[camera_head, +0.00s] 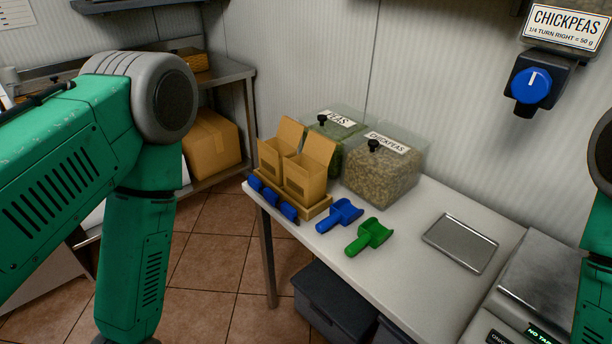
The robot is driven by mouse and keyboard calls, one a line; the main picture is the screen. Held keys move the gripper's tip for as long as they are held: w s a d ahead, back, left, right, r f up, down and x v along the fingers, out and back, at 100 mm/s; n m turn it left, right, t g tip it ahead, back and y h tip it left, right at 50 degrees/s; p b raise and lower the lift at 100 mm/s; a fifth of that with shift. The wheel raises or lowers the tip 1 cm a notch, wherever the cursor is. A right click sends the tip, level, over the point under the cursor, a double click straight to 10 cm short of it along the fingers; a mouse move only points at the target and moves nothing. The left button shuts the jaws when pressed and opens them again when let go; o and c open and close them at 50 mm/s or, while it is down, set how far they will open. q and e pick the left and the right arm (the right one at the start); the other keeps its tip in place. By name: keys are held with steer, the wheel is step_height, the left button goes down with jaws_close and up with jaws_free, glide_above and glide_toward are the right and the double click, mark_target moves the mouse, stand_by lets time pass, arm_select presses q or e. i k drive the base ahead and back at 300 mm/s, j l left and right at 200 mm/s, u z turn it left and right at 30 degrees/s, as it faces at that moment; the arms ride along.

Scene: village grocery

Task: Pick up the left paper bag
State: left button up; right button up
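Two open brown paper bags stand upright side by side in a shallow wooden tray (320,208) at the left end of the white table. The left paper bag (272,158) is partly overlapped by the right paper bag (306,178). Nothing is holding either bag. My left arm comes in from the left, well apart from the bags, and its gripper is out of the picture below. Only a sliver of my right arm shows at the right edge; its gripper is out of view.
Clear bins of peas (336,128) and chickpeas (382,172) stand behind the bags. Blue clips (271,197), a blue scoop (340,215) and a green scoop (369,236) lie in front. A metal tray (460,243) and scale (540,285) are right. The table's (415,290) front middle is clear.

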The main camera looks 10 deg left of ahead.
mark_target(270, 152)
steer(key=i+j+z, duration=0.1)
steer(key=j+z, duration=0.2)
steer(key=z, duration=0.2)
steer(key=i+j+z, duration=0.1)
steer(key=j+z, duration=0.55)
steer(key=z, duration=0.3)
steer(key=j+z, duration=0.45)
steer(key=k+l, duration=0.05)
steer(key=l, duration=0.05)
